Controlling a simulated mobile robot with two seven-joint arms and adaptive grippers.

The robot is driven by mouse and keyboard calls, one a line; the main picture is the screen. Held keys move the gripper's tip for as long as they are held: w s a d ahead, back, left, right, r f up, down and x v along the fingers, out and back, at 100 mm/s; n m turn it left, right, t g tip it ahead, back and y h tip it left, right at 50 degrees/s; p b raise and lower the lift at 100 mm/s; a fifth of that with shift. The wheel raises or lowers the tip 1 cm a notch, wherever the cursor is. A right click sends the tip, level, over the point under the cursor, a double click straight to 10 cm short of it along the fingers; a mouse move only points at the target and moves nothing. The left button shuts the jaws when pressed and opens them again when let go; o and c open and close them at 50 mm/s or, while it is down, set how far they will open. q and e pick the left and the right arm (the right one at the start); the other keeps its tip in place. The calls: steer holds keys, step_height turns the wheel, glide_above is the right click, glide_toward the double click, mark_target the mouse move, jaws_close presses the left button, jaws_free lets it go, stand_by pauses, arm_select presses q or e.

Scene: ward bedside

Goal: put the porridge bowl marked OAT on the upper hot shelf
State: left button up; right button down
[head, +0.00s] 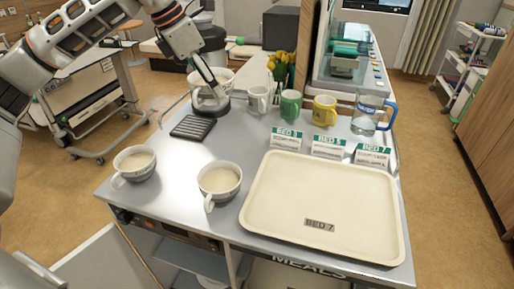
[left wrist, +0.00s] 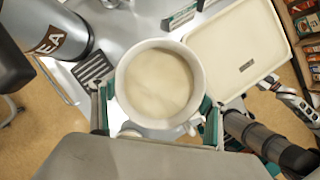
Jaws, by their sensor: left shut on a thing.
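My left gripper (head: 210,84) is shut on a white porridge bowl (left wrist: 160,83), by the back left of the counter. Pale porridge fills it and a handle shows at its lower right. The bowl also shows in the head view (head: 222,76), partly behind the gripper. Two more white handled bowls of porridge stand on the counter, one at the left (head: 135,163) and one nearer the middle (head: 220,182). I cannot read OAT on any bowl. Below the counter's front panel is a shelf (head: 190,257), mostly cut off by the angle.
A cream tray (head: 322,249) marked BED 7 covers the counter's right. Behind it stand bed cards (head: 328,147), a green mug (head: 290,105), a yellow mug (head: 324,111) and a jug (head: 368,115). A TEA urn (left wrist: 60,32) and black drip grille (head: 193,127) are near the held bowl.

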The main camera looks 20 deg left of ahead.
arm_select(q)
steer(key=b, duration=0.2)
glide_above(225, 157)
steer(key=s+a, duration=0.1)
step_height(225, 157, down, 14)
steer(key=shift+s+a+f, duration=0.1)
steer(key=shift+f, duration=0.8)
step_height(225, 157, down, 4)
steer(key=shift+r, duration=0.2)
steer(key=o, duration=1)
steer(key=shift+f, duration=0.15)
steer(key=shift+o, duration=0.8)
